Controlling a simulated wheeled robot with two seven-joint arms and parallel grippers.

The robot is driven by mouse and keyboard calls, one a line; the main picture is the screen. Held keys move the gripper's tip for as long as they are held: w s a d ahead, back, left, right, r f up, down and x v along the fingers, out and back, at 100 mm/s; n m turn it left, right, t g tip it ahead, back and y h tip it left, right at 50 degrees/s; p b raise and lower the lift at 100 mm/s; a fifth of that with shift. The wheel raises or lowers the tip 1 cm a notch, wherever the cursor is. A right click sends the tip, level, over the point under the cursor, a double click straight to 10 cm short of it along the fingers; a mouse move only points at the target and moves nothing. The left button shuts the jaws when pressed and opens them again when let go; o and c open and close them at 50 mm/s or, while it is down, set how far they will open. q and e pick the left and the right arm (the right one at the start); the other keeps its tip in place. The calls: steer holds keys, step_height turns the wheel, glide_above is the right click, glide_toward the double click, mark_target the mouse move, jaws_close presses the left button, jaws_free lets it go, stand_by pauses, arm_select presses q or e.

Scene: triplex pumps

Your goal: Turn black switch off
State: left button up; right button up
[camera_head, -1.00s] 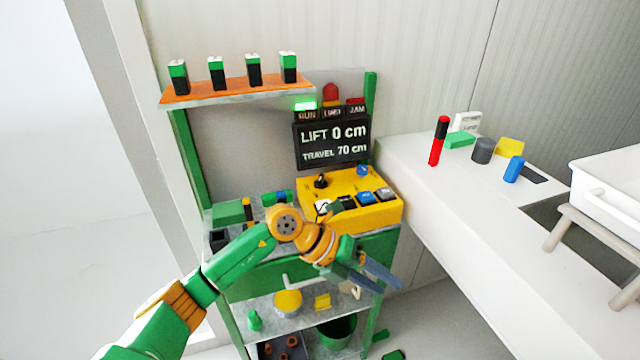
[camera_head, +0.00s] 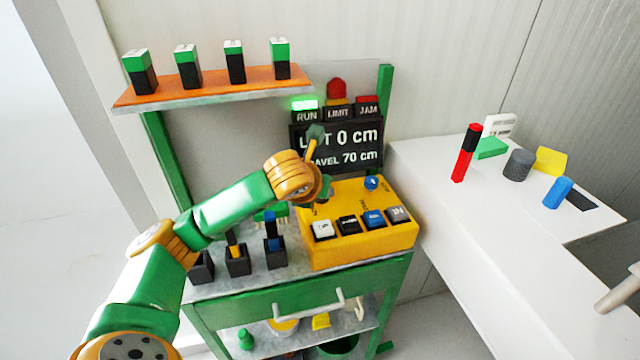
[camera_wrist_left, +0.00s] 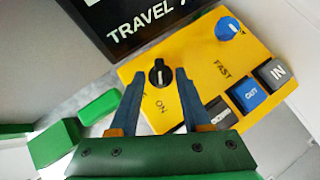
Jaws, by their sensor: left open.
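The black switch (camera_wrist_left: 160,74) is a round knob with a white mark on the yellow control box (camera_wrist_left: 202,55). In the left wrist view it lies between the two fingertips of my left gripper (camera_wrist_left: 158,80), which is open. The fingers straddle the knob in that picture; I cannot tell whether they touch it. An ON label is printed on the box below the knob. In the head view my left gripper (camera_head: 322,165) is over the back left of the yellow box (camera_head: 350,250) and hides the switch. My right gripper is not in view.
A blue knob (camera_wrist_left: 229,27) and several push buttons, including a blue one (camera_wrist_left: 248,93), share the box. A black display (camera_head: 365,140) stands right behind it, under a lit green RUN lamp (camera_head: 304,104). Slotted black holders (camera_head: 237,262) stand to the left.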

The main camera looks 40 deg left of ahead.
arm_select(q)
steer(key=shift+x, duration=1.1)
steer(key=shift+w, duration=0.1)
steer(key=shift+r, duration=0.15)
jaws_close()
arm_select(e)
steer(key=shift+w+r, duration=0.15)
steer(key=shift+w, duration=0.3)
